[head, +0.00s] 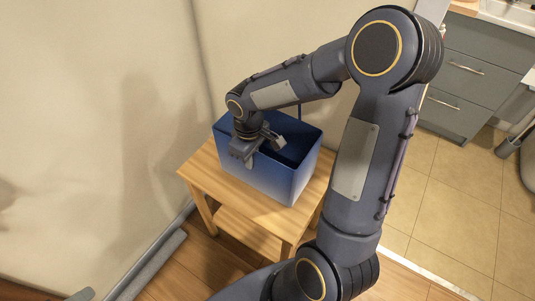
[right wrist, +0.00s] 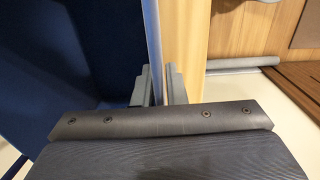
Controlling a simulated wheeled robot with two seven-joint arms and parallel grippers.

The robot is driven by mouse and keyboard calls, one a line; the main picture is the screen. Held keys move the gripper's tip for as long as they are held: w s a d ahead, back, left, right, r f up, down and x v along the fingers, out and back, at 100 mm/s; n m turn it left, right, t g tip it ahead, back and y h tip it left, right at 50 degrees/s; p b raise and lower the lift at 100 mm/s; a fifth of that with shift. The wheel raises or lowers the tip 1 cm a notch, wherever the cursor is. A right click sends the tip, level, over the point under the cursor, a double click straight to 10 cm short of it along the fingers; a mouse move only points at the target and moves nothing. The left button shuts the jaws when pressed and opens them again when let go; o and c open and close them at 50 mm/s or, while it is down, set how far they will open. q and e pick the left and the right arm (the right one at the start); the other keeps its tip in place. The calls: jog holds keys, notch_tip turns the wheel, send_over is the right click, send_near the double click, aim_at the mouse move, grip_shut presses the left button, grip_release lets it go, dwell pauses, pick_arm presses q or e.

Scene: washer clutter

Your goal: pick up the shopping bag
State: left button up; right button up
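The shopping bag (head: 289,180) is a dark blue, open-topped, box-like bag standing upright on a small wooden table. My right gripper (head: 264,148) is over the bag's near left rim, pointing down. In the right wrist view, the bag's dark blue inside (right wrist: 60,60) fills the left. Its thin wall runs between the two fingers of my right gripper (right wrist: 159,86). The fingers are apart, with a gap beside the wall, so the gripper looks open around it. The lower fingertips are hidden behind the gripper body. My left gripper is not in view.
The small wooden table (head: 205,165) stands close to the beige wall (head: 90,110). Grey drawer cabinets (head: 468,75) stand at the top right. Tiled floor (head: 455,190) lies clear to the right. A grey skirting strip (head: 150,265) runs along the wall's foot.

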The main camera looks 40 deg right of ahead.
grip_shut()
notch_tip(320, 180, up, 4)
jog(key=shift+f+p, duration=0.2)
jog(key=shift+p, duration=0.25)
jog(key=s+a+r+p, duration=0.1)
jog(key=s+a+r, duration=0.8)
jog(key=s, duration=0.1)
jog(key=shift+s+a+r, duration=0.2)
jog(key=shift+s+r, duration=0.05)
